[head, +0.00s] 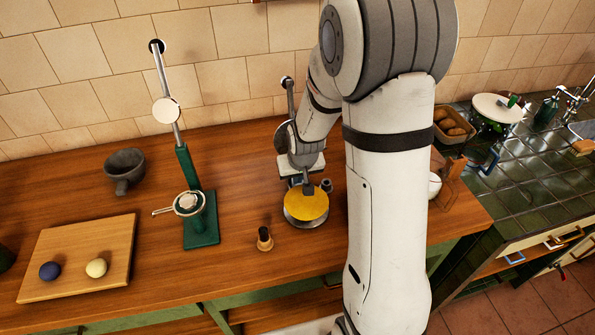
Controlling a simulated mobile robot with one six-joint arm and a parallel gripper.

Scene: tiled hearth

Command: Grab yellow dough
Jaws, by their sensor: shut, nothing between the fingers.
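The yellow dough (300,208) is a flat, round yellow disc. It lies on a round grey metal plate (305,224) near the middle of the wooden counter. My gripper (308,190) is small and dark in the head view. It is shut and empty, over the far edge of the yellow disc. I cannot tell whether its tips touch the disc. My arm hides part of the device behind the plate.
A green press (202,220) stands left of the plate, with a small wooden-based object (265,239) between. A board (83,243) holds a blue ball (50,271) and a cream ball (96,268). A grey mortar (124,168) stands behind it. The counter's front-middle is mostly clear.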

